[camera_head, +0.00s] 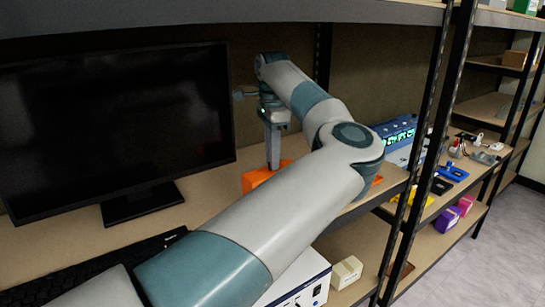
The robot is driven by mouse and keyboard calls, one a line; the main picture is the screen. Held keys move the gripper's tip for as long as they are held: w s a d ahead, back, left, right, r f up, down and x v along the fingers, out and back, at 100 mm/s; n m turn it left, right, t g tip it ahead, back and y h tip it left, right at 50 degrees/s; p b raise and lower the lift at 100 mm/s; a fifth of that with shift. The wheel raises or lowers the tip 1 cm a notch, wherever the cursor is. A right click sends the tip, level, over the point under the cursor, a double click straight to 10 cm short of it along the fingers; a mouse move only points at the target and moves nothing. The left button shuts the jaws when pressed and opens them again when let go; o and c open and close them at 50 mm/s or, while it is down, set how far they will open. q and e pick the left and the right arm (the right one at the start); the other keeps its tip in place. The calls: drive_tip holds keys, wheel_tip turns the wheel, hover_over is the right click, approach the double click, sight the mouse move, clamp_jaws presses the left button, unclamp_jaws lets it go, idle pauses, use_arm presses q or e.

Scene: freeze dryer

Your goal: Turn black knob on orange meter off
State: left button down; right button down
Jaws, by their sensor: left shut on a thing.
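The orange meter (254,179) lies on the shelf to the right of the monitor, partly hidden behind my left arm. My left gripper (273,160) points straight down over the meter, with its fingertips at the meter's top. The fingers are together, shut on the black knob. The knob itself is hidden by the fingers, so how far it is turned cannot be seen. The meter's face and display are also out of sight. My right gripper is not in view.
A large black monitor (115,125) stands to the left, with a black keyboard (100,265) in front. A dark shelf post (425,160) rises on the right. Beyond it are a blue device with green displays (397,134) and small tools. A white box (300,283) is below.

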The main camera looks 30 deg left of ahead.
use_arm(q)
drive_tip(key=shift+r, duration=0.1)
drive_tip(key=c, duration=1.6)
unclamp_jaws()
